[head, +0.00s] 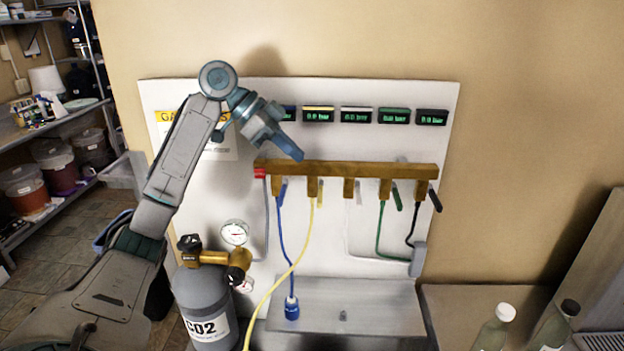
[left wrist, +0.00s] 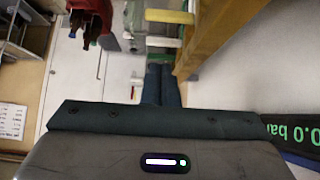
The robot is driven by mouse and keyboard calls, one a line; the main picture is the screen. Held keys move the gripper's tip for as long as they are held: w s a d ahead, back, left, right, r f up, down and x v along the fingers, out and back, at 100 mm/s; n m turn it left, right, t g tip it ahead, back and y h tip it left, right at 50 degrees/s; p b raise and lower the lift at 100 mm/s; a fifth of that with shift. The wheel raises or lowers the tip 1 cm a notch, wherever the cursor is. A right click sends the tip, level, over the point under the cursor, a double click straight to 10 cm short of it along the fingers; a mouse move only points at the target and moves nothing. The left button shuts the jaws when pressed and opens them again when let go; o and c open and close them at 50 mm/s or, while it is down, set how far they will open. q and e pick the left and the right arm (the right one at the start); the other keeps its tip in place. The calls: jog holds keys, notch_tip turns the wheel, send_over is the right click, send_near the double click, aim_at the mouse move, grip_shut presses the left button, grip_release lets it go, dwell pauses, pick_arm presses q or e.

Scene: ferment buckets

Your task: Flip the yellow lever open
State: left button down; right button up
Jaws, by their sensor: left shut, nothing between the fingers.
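A brass manifold (head: 350,169) runs across the white wall panel, with several valves hanging below it. The small yellow lever (head: 321,188) is beside the second valve from the left, above the yellow hose (head: 296,262). My left gripper (head: 296,154) is shut and empty, just above the manifold, up and left of the yellow lever. In the left wrist view its shut fingers (left wrist: 161,84) point along the brass bar. A pale yellow piece (left wrist: 177,17) shows past the fingertips, apparently the yellow lever. My right gripper is out of view.
A blue lever (head: 283,188) is close left of the yellow one; white, green (head: 397,198) and black (head: 436,200) levers are to the right. Pressure displays (head: 319,115) line the panel above. A CO2 cylinder (head: 203,305) stands lower left. Bottles (head: 495,327) stand lower right.

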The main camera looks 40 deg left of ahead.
aim_at(320, 194)
pick_arm(q)
jog(key=p+x, duration=0.1)
jog(key=x, duration=0.1)
jog(key=p+x, duration=0.1)
jog(key=x, duration=0.2)
jog(key=shift+d+p, duration=0.3)
jog(key=shift+d, duration=0.1)
notch_tip(320, 194, down, 4)
jog(key=shift+a+f+p, duration=0.15)
jog(key=shift+a+p, duration=0.05)
jog(key=shift+p, duration=0.55)
jog(key=shift+f, duration=0.1)
